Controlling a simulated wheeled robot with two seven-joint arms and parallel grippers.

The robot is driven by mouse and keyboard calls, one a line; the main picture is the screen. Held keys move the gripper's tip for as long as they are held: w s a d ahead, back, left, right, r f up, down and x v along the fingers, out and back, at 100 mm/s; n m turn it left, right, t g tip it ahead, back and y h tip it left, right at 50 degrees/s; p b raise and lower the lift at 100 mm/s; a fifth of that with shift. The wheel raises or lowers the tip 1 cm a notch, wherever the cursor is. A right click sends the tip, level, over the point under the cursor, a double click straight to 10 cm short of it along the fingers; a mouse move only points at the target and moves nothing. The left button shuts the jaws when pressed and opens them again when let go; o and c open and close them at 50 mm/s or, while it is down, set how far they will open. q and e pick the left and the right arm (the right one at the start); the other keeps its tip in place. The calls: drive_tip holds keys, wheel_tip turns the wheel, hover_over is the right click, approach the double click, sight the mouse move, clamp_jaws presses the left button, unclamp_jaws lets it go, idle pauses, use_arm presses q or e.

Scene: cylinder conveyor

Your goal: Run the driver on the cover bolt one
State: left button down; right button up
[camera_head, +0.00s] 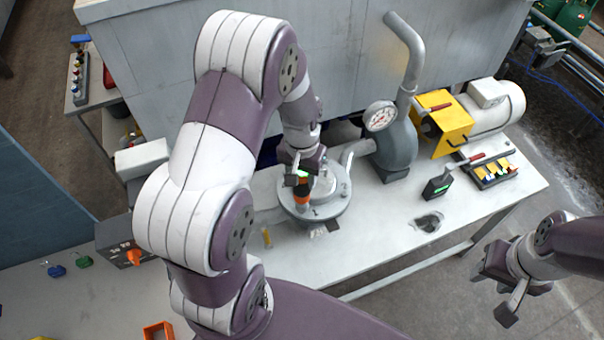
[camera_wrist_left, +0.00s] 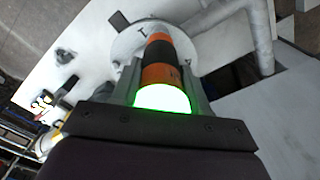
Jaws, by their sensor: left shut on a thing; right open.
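My left gripper (camera_head: 304,172) is shut on the driver (camera_head: 302,194), an orange and black cylinder with a lit green band at its gripper end. The driver also fills the middle of the left wrist view (camera_wrist_left: 158,74), between the two fingers. It points down at the round grey pump cover (camera_head: 328,209), over the side marked 1. The cover's rim also shows in the left wrist view (camera_wrist_left: 122,48). The cover bolt and the driver's tip are hidden, so I cannot tell whether they touch. My right gripper (camera_head: 497,287) is open and empty, off the table's right front.
A grey pipe with a gauge (camera_head: 381,115) stands close behind the cover on the right. The table front (camera_head: 375,245) is mostly clear.

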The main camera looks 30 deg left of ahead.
use_arm(q)
drive_tip(key=shift+r+p, duration=0.35)
drive_tip(key=shift+r, duration=0.35)
